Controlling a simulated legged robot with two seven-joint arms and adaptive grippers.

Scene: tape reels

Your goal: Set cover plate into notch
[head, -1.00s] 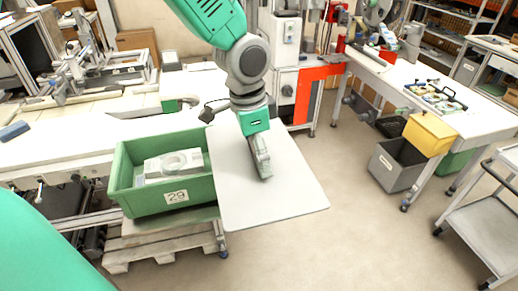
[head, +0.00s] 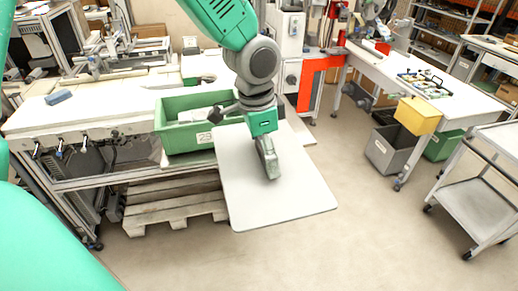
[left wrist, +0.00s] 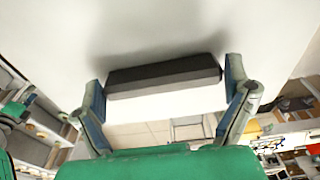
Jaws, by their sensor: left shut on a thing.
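The cover plate (head: 285,207) is a large, thin, pale grey sheet with rounded corners. It is held out in front of the white bench, above the floor, in the head view. My left gripper (head: 267,152) is over the plate's upper middle and shut on its raised bar handle. In the left wrist view, the dark grey handle (left wrist: 165,78) sits between the two fingers of my left gripper (left wrist: 166,88), and the plate (left wrist: 165,22) fills the top. I cannot make out a notch. My right gripper is not in view.
A green bin (head: 178,142) stands behind the plate's left edge, partly hidden. A white workbench (head: 75,117) runs along the left, with a wooden pallet (head: 165,207) below. A yellow bin (head: 417,116), grey bin (head: 383,152) and cart (head: 470,198) are right. The front floor is clear.

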